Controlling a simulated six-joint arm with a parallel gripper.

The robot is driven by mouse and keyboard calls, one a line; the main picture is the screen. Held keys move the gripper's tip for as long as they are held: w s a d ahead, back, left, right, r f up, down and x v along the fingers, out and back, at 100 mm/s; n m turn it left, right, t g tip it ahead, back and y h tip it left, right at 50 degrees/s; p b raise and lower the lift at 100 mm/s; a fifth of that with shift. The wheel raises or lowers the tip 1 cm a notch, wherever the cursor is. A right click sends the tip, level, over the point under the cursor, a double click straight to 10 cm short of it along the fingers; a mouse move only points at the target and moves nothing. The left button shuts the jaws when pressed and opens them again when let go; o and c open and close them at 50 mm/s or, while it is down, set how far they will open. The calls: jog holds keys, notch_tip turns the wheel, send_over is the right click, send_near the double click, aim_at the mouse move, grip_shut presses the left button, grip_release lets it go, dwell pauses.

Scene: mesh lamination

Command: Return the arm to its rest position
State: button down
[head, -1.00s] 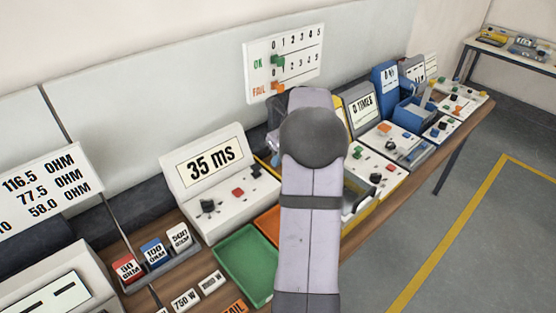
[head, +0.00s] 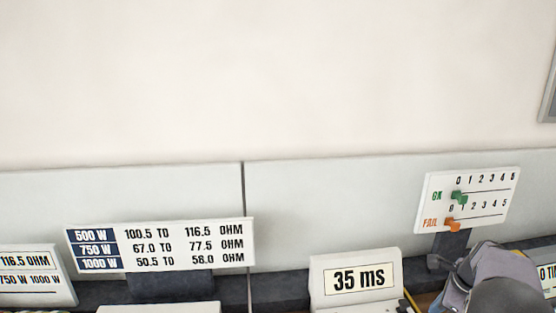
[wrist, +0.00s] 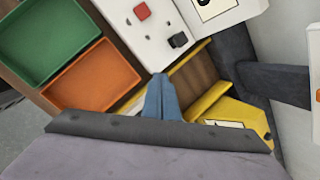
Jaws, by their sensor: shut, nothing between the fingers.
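My arm shows at the lower right of the head view, with its grey and lilac links in front of the bench. My gripper (wrist: 161,82) shows in the wrist view as blue fingers pressed together, with nothing between them. The fingers are over the bench near a white panel (wrist: 150,48) with a red button and a black switch, and beside a yellow-edged fixture (wrist: 212,97). In the head view the fingertips cannot be made out.
A green tray (wrist: 50,38) and an orange tray (wrist: 92,80) lie left in the wrist view.

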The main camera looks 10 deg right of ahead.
jog(key=s+a+f+n+g+y, duration=0.1)
jog(key=s+a+f+n+g, duration=0.1)
jog(key=s+a+f+n, duration=0.45)
jog(key=s+a+f+n+g, duration=0.2)
jog(key=s+a+f+n, duration=0.1)
jog(key=s+n, duration=0.5)
jog(key=s+a+n+g, duration=0.1)
jog(key=s+a+n, duration=0.3)
jog(key=a, duration=0.4)
jog(key=s+a+n+g, duration=0.1)
jog(key=s+a+n, duration=0.3)
jog(key=a, duration=0.4)
jog(key=w+a+r+n+t, duration=0.1)
jog(key=a+r+n, duration=0.3)
jog(key=a, duration=0.4)
jog(key=shift+w+r+t+h, duration=0.2)
jog(key=shift+w+t+h, duration=0.2)
jog(key=shift+w, duration=0.15)
